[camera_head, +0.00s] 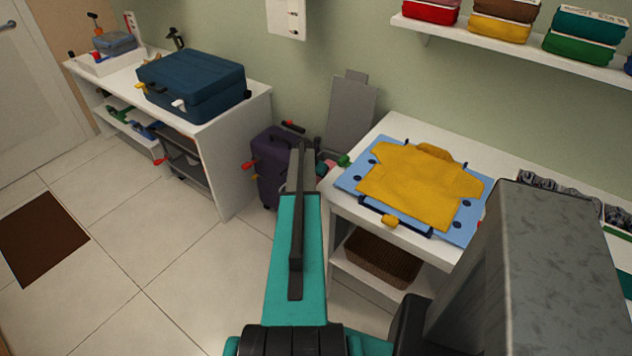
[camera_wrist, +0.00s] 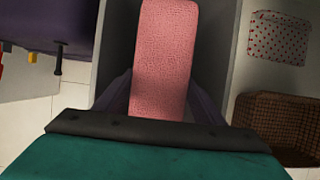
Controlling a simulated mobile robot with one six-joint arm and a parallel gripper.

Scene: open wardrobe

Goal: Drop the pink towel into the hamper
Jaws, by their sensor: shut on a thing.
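The pink towel (camera_wrist: 165,55) is a folded, textured strip held between the fingers of my gripper (camera_wrist: 162,98) in the wrist view. The gripper is shut on it. A grey open bin (camera_wrist: 229,60), which looks like the hamper, lies behind the towel in that view. The towel covers its middle, and how far the towel is above it I cannot tell. In the head view, a grey upright panel (camera_head: 350,110), seemingly its raised lid, stands against the wall. My arm hides most of the bin there, and only a bit of pink shows beside the arm.
A purple suitcase (camera_head: 272,165) stands left of the bin. A white table (camera_head: 392,128) with a yellow shirt (camera_head: 420,187) on a blue board is at the right. A wicker basket (camera_head: 378,257) sits on its lower shelf. The tiled floor at left is mostly clear.

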